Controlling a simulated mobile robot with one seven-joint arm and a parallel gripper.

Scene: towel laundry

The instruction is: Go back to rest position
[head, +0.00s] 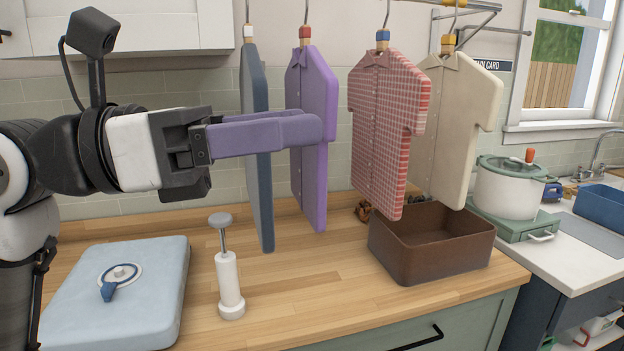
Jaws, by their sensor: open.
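My gripper (312,129) reaches in from the left with its purple fingers level and pointing right. The fingers are open, and their tips overlap the purple shirt (313,75) in the picture. I cannot tell whether they touch it, because the two colours blend. A blue-grey garment (256,100), seen nearly edge-on, hangs just left of the purple shirt, and the fingers cross in front of it. A red checked shirt (385,120) and a cream shirt (450,125) hang to the right, clear of my gripper.
A brown bin (440,262) stands on the wooden counter (340,300) under the shirts. A white plunger-like tool (229,285) stands upright at front centre. A light-blue case (120,310) lies at left. A white pot (506,190) stands at right. Cabinets (130,25) hang above.

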